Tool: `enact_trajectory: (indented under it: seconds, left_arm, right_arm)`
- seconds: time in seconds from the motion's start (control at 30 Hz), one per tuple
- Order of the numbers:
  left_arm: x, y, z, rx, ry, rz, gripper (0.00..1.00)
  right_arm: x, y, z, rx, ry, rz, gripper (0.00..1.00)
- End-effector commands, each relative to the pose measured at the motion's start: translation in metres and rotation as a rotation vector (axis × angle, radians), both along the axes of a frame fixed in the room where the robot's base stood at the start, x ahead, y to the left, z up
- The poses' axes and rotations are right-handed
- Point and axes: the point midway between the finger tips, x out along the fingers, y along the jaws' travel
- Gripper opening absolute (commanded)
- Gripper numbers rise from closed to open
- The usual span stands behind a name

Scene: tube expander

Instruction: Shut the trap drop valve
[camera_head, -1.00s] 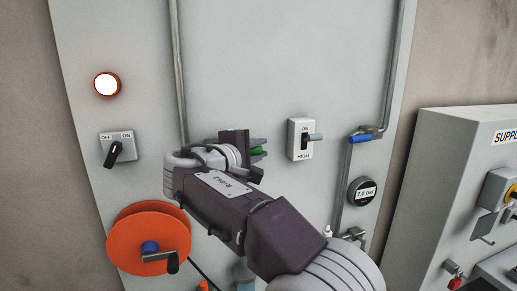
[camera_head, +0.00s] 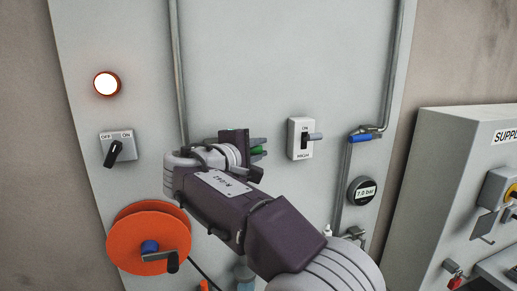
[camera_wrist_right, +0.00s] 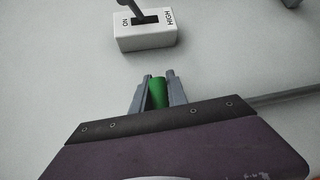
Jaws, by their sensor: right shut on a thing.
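My right gripper (camera_head: 262,147) is in front of the panel, at the lower end of the left pipe (camera_head: 179,75). Its fingers are shut on a green handle (camera_head: 257,151), which I take for the trap drop valve's lever. In the right wrist view the green handle (camera_wrist_right: 157,92) sits between the two grey fingertips (camera_wrist_right: 159,80). The valve body is hidden behind my gripper and arm, so I cannot tell how far the lever is turned. My left gripper is not in view.
An ON/HIGH switch (camera_head: 302,138) is right of the gripper. A blue-handled valve (camera_head: 361,138) and a 7.0 bar gauge (camera_head: 362,191) are farther right. An OFF/ON knob (camera_head: 116,150), a lit lamp (camera_head: 106,84) and an orange reel (camera_head: 135,241) are left.

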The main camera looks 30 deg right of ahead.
Motion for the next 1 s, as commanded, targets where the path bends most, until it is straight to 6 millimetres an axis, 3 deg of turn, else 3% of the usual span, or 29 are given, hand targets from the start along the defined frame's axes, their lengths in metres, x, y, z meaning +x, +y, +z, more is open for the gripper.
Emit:
enact_trajectory:
  seconds: [0.67, 1.0]
  left_arm:
    - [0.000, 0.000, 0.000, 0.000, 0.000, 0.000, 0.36]
    - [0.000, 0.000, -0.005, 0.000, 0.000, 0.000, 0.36]
  right_arm:
    - [0.001, 0.001, -0.002, 0.020, -0.006, 0.004, 0.00]
    - [0.001, 0.004, -0.022, 0.215, -0.056, 0.003, 0.00]
